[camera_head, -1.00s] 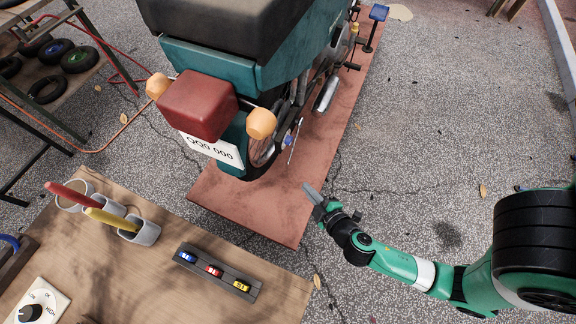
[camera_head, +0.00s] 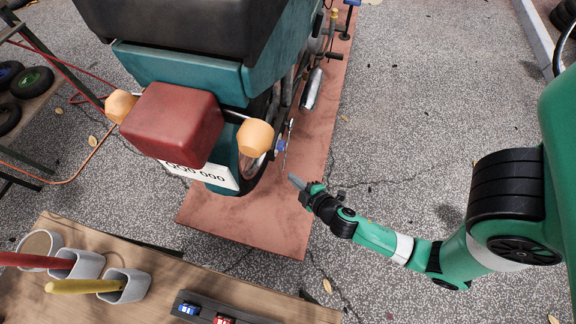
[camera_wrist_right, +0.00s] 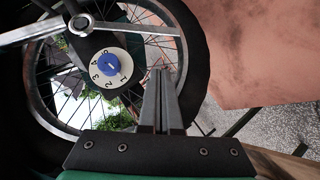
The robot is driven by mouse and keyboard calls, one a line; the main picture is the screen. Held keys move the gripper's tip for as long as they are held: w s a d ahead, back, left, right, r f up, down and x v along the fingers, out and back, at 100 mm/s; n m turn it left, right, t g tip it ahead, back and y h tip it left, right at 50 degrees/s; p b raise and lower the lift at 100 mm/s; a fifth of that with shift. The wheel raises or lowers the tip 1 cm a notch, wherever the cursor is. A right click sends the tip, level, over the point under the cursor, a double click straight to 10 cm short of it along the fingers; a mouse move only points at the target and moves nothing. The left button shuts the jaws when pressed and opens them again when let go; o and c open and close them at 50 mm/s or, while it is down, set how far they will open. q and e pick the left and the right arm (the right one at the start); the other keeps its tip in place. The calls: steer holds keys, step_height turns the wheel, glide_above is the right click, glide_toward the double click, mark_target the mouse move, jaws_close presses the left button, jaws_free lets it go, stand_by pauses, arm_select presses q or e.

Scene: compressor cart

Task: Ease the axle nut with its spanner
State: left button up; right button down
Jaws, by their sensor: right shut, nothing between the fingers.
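The motorcycle's rear wheel (camera_wrist_right: 190,40) fills the left of the right wrist view. Its axle nut (camera_wrist_right: 80,24) is at the hub, ringed by a grey metal head. Grey bars run out from the hub, one of them (camera_wrist_right: 140,27) to the right; I cannot tell for sure which is the spanner. A white dial numbered around a blue knob (camera_wrist_right: 110,66) sits just below the nut. My right gripper (camera_head: 294,181) is shut and empty, just behind the wheel; its fingers (camera_wrist_right: 161,75) point toward the wheel, apart from the nut. My left gripper is not in view.
The motorcycle stands on a reddish board (camera_head: 240,235); its orange indicator (camera_head: 255,137) overhangs near the wheel. A wooden bench (camera_head: 40,300) with grey cups (camera_head: 128,288) and a dark block (camera_head: 200,308) is at lower left. The paving right of the board is clear.

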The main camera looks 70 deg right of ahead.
mark_target(286, 151)
steer(key=w+d+f+b, duration=0.1)
steer(key=w+d+f, duration=0.3)
steer(key=d, duration=0.1)
steer(key=shift+w+d+f+b, duration=0.15)
steer(key=shift+d+f+b, duration=0.15)
steer(key=shift+d+f, duration=0.1)
